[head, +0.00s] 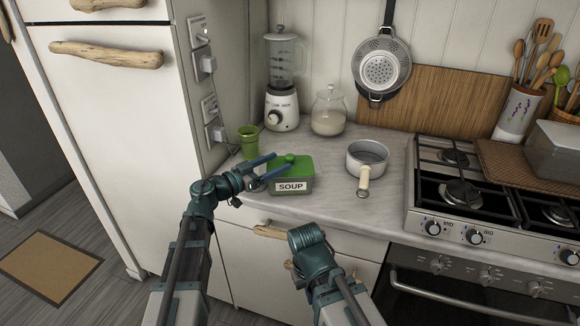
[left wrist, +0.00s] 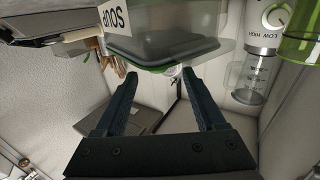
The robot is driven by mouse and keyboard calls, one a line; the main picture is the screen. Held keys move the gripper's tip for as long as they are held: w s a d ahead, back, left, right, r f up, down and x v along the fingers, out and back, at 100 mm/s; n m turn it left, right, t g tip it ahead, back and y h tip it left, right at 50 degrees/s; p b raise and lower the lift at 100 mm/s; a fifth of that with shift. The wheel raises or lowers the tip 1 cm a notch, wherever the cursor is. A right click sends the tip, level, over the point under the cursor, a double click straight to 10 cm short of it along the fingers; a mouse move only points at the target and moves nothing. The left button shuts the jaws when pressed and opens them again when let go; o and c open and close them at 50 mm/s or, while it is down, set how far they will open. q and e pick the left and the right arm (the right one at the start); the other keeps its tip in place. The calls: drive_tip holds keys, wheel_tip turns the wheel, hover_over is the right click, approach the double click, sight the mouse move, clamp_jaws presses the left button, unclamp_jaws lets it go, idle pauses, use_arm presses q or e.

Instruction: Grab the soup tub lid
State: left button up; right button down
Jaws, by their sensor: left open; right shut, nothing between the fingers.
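The soup tub (head: 291,184) is a box with a white SOUP label, standing on the counter near its front edge. Its green lid (head: 303,164) is on top, with a green knob (head: 290,158). My left gripper (head: 281,161) is open at the lid's left side, its fingertips close to the knob; I cannot tell whether they touch it. In the left wrist view the tub (left wrist: 170,42) appears upside down beyond the open fingers. My right gripper (head: 309,243) is low, in front of the drawers, shut and empty; its fingers are mostly hidden.
A green cup (head: 248,142) stands left of the tub, with a blender (head: 283,105) and glass jar (head: 328,112) behind. A saucepan (head: 368,157) stands to the right, its handle toward the front. The stove (head: 462,190) is farther right. Driftwood handles (head: 270,232) are on the drawers below.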

sight(286, 159)
use_arm(q)
drive_tip(key=x, duration=0.5)
drive_tip(key=shift+s+d, duration=0.1)
drive_tip(key=shift+d, duration=0.05)
clamp_jaws()
